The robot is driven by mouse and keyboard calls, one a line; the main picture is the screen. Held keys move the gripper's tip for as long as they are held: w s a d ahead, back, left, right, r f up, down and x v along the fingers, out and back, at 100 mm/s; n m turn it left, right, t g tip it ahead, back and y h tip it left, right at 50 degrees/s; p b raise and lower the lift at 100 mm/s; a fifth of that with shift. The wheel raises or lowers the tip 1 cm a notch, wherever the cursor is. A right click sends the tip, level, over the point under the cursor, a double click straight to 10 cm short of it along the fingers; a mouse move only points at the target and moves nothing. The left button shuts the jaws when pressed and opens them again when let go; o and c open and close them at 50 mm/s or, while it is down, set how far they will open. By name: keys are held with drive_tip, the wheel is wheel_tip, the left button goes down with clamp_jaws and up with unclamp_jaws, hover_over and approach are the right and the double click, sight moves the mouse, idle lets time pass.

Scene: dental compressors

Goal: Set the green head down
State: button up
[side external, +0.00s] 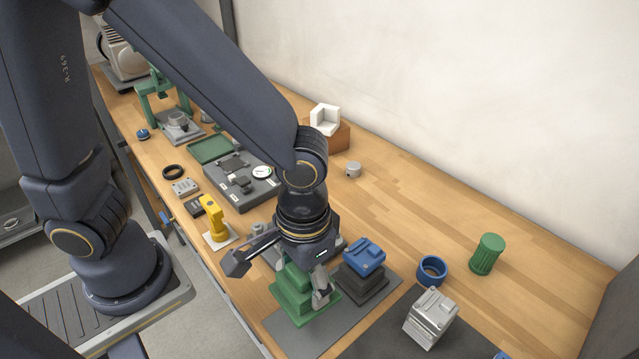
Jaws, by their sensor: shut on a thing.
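The green head (292,277) is under my gripper (305,285), at the front of the table. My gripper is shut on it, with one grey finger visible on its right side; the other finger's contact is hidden. A wider green stepped block (292,308) shows directly below, on a grey mat (290,332). I cannot tell whether the head touches that block or where one ends and the other begins. To the right, a blue head (364,255) sits on a dark stepped base (362,284).
A blue ring (432,270), a green ribbed cylinder (487,254) and a silver block (431,318) stand to the right. A yellow part (213,216) stands to the left. A grey tray with a gauge (243,183) lies behind.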

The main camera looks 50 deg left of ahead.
drive_tip(key=w+r, duration=0.1)
drive_tip(key=w, duration=0.3)
drive_tip(key=w+r+m, duration=0.1)
drive_tip(key=w+r, duration=0.1)
drive_tip(key=w, duration=0.3)
drive_tip(key=w+r+m, duration=0.1)
drive_tip(key=w, duration=0.4)
drive_tip(key=shift+w+d+r, duration=0.1)
drive_tip(key=shift+d+r, duration=0.05)
drive_tip(key=shift+d, duration=0.05)
drive_tip(key=w+a+f+n, duration=0.2)
drive_tip(key=w+a, duration=0.9)
drive_tip(key=shift+n, duration=0.3)
drive_tip(key=w+f, duration=0.2)
drive_tip(key=w, duration=0.2)
drive_tip(key=w+f, duration=0.3)
drive_tip(key=w, duration=0.1)
drive_tip(key=w+d+f, duration=0.1)
drive_tip(key=w+f, duration=0.2)
drive_tip(key=w, duration=0.1)
drive_tip(key=shift+w+d, duration=0.1)
drive_tip(key=shift+w, duration=0.25)
drive_tip(key=shift+w+d+f, duration=0.1)
drive_tip(key=shift+w+f, duration=0.5)
drive_tip(key=shift+f, duration=1.65)
drive_tip(key=shift+f, duration=0.15)
